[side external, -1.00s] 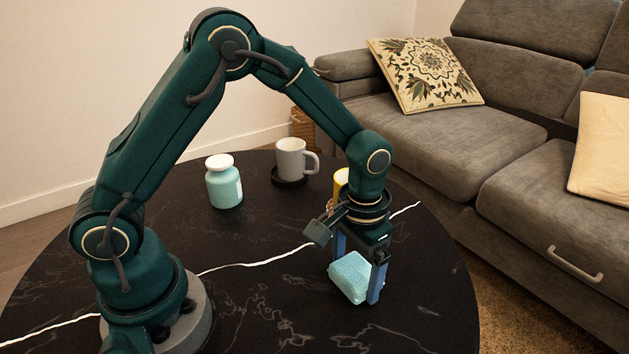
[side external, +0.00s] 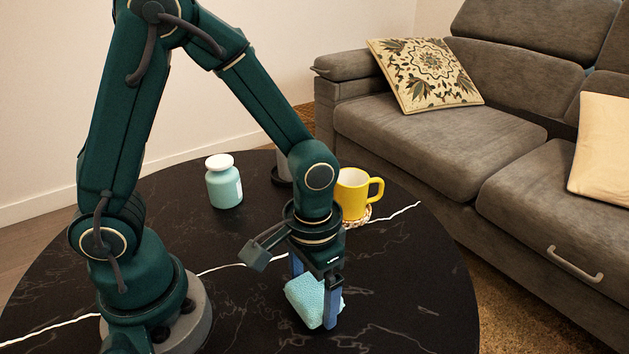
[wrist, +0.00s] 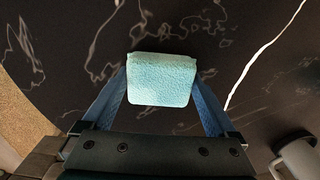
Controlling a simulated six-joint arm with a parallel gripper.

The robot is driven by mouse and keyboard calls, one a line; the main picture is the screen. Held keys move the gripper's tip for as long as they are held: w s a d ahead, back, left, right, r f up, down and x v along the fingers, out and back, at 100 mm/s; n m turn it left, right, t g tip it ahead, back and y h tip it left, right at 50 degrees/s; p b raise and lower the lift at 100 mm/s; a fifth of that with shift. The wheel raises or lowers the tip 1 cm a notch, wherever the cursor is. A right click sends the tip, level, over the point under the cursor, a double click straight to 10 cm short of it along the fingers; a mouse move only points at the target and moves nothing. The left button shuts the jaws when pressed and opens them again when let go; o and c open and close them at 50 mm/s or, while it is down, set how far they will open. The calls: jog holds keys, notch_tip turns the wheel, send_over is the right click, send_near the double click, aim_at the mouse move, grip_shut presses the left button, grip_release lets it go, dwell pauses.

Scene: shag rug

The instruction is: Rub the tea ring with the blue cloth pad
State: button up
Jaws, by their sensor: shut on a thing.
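The light blue cloth pad (side external: 306,301) is a soft, textured block, held slightly tilted in the side view. My gripper (side external: 314,296) is shut on it, with one blue finger on each side. In the wrist view the pad (wrist: 161,80) sits between the fingertips of my gripper (wrist: 161,92), over the dark tabletop. The pad is at or very near the table surface; I cannot tell whether it touches. I cannot make out the tea ring; pale marble veins cross the top, and the pad and gripper hide part of it.
The round black marble table (side external: 420,290) has free room to the right of my gripper. A yellow mug (side external: 354,193) stands on a woven coaster (side external: 357,217) behind it. A mint jar (side external: 224,184) stands at the back left. A grey mug (side external: 283,168) is mostly hidden by my arm.

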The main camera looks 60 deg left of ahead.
jog(key=shift+r, duration=3.6)
